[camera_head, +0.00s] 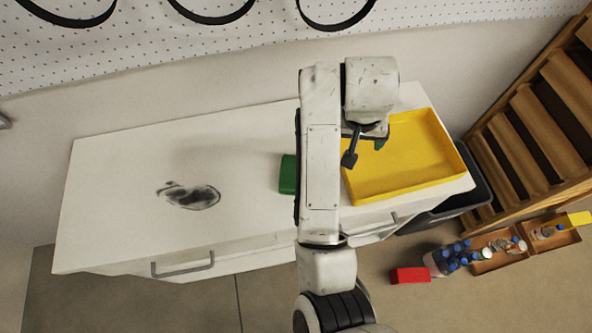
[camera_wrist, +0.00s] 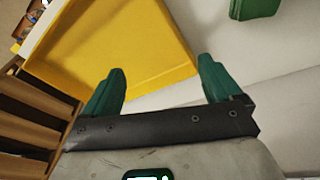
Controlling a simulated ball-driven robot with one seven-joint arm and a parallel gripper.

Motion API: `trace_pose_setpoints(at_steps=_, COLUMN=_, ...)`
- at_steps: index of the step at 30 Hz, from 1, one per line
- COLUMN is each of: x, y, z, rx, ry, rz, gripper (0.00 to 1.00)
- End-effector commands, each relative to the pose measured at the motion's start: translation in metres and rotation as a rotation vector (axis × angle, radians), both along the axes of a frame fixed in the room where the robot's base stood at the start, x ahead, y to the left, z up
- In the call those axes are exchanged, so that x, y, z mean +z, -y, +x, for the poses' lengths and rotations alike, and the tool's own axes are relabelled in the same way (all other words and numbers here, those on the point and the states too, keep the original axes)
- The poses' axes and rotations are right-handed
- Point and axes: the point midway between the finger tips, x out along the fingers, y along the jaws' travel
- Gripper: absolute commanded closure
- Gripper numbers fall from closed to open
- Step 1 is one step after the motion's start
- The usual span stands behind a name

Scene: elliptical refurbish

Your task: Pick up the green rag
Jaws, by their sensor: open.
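The green rag (camera_head: 288,174) lies on the white cabinet top (camera_head: 120,170), just left of my arm in the head view, which hides its right part. In the wrist view the green rag (camera_wrist: 254,8) shows at the top edge, partly cut off. My gripper (camera_head: 364,150) is above the left part of the yellow tray, to the right of the rag. In the wrist view my gripper (camera_wrist: 158,88) has its two green fingertips wide apart with nothing between them. The rag lies beyond the fingertips and apart from them.
The yellow tray (camera_head: 436,184) sits on the right end of the cabinet and looks empty. A dark smudge (camera_head: 193,196) marks the top at left. A wooden rack (camera_head: 540,120) stands at right. A red block (camera_head: 410,275) and bottles (camera_head: 455,257) are on the floor.

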Motion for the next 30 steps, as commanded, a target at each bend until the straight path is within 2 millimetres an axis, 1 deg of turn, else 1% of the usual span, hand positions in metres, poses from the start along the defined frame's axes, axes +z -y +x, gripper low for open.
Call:
trace_pose_setpoints(at_steps=1, x=0.003, y=-0.036, z=-0.003, rx=0.022, ry=-0.040, rz=0.027, gripper=0.08)
trace_pose_setpoints(at_steps=3, x=0.004, y=-0.071, z=-0.010, rx=0.040, ry=-0.092, rz=0.051, gripper=0.08)
trace_pose_setpoints(at_steps=6, x=0.006, y=-0.109, z=-0.022, rx=0.066, ry=-0.153, rz=0.072, gripper=0.08)
trace_pose_setpoints(at_steps=9, x=0.007, y=-0.131, z=-0.032, rx=0.082, ry=-0.190, rz=0.083, gripper=0.08)
trace_pose_setpoints(at_steps=11, x=0.005, y=-0.137, z=-0.034, rx=0.088, ry=-0.202, rz=0.085, gripper=0.08)
trace_pose_setpoints(at_steps=13, x=-0.001, y=-0.139, z=-0.036, rx=0.088, ry=-0.207, rz=0.085, gripper=0.08)
trace_pose_setpoints(at_steps=18, x=-0.027, y=-0.138, z=-0.036, rx=0.089, ry=-0.207, rz=0.084, gripper=0.08)
trace_pose_setpoints(at_steps=21, x=-0.040, y=-0.138, z=-0.035, rx=0.089, ry=-0.206, rz=0.085, gripper=0.08)
trace_pose_setpoints(at_steps=27, x=-0.053, y=-0.137, z=-0.035, rx=0.089, ry=-0.205, rz=0.085, gripper=0.08)
trace_pose_setpoints(at_steps=30, x=-0.064, y=-0.135, z=-0.035, rx=0.088, ry=-0.206, rz=0.085, gripper=0.08)
